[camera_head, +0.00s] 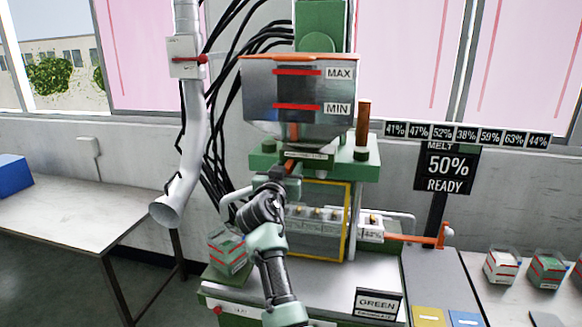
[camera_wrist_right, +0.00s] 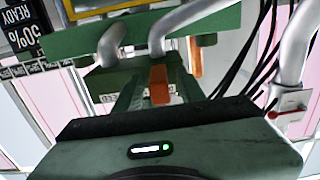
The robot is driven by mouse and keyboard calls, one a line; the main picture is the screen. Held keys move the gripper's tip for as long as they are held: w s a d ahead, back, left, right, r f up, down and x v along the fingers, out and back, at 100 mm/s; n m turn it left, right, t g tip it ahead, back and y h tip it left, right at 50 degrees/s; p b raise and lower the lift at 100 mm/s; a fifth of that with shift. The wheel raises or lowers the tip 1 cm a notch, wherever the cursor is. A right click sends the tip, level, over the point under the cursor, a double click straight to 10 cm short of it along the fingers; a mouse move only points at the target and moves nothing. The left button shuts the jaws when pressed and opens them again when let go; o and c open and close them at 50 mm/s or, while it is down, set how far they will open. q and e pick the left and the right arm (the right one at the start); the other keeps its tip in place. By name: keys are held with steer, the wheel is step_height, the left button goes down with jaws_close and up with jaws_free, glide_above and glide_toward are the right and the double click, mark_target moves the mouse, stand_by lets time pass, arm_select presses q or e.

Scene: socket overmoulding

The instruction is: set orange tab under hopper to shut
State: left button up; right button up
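The hopper (camera_head: 262,90) is a grey metal bin with MAX and MIN marks, on top of the green machine. The orange tab (camera_head: 291,165) is under it, just above the mould area. My right gripper (camera_head: 277,174) reaches up to the tab from the front and partly hides it. In the right wrist view the orange tab (camera_wrist_right: 158,86) stands between dark green fingers, with gaps showing beside it, so the gripper looks open around it. Contact is hard to judge. My left gripper is out of view.
The yellow-framed mould (camera_head: 348,222) is below the tab. A silver duct (camera_head: 194,140) with a red lever hangs at left. A screen (camera_head: 447,170) reads MELT 50% READY. An orange handle (camera_head: 443,236) sticks out at right. Boxes (camera_head: 502,266) stand on the right bench.

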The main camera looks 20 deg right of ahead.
steer(key=shift+s+a, duration=0.1)
steer(key=shift+c, duration=0.3)
jaws_close()
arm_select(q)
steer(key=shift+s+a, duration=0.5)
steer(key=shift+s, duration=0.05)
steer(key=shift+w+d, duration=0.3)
arm_select(e)
steer(key=shift+r, duration=0.1)
